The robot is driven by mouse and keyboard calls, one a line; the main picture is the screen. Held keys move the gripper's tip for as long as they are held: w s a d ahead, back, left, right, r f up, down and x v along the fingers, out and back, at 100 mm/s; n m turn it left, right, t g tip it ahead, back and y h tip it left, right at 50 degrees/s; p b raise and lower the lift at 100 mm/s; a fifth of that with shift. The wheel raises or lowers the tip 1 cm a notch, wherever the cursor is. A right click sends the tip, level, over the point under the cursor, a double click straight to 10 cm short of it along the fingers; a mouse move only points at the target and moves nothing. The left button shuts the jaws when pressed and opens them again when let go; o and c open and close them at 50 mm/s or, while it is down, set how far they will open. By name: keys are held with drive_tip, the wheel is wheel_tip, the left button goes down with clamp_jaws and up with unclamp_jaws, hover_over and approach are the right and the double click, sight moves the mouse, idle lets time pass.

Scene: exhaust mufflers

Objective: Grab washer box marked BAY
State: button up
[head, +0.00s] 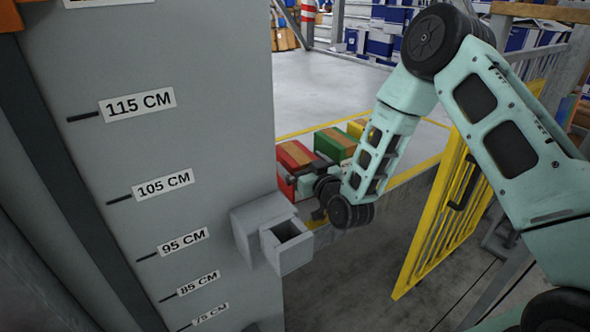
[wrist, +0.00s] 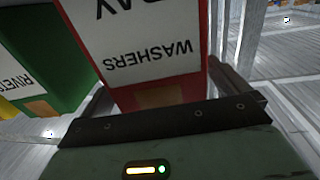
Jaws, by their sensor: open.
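The red washer box (head: 289,151) stands left of a green box in the head view, with a tan strip on top. In the wrist view the red box (wrist: 177,82) fills the middle. Its white label reads WASHERS upside down, with a cut-off word ending in AY. My gripper (head: 299,173) is at the red box in the head view. In the wrist view my gripper (wrist: 160,88) is open, with a finger on each side of the box's near end. I cannot tell whether either finger touches it. The far end of the box is out of the frame.
A green box (head: 337,143) labelled RIVETS in the wrist view (wrist: 50,50) stands close beside it. A yellow box (head: 356,128) is beyond. A grey column (head: 150,140) with height marks stands at the left, and a yellow gate (head: 437,222) at the right.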

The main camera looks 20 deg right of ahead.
drive_tip(key=shift+x, duration=1.2)
drive_tip(key=c, duration=1.3)
drive_tip(key=shift+r, duration=0.1)
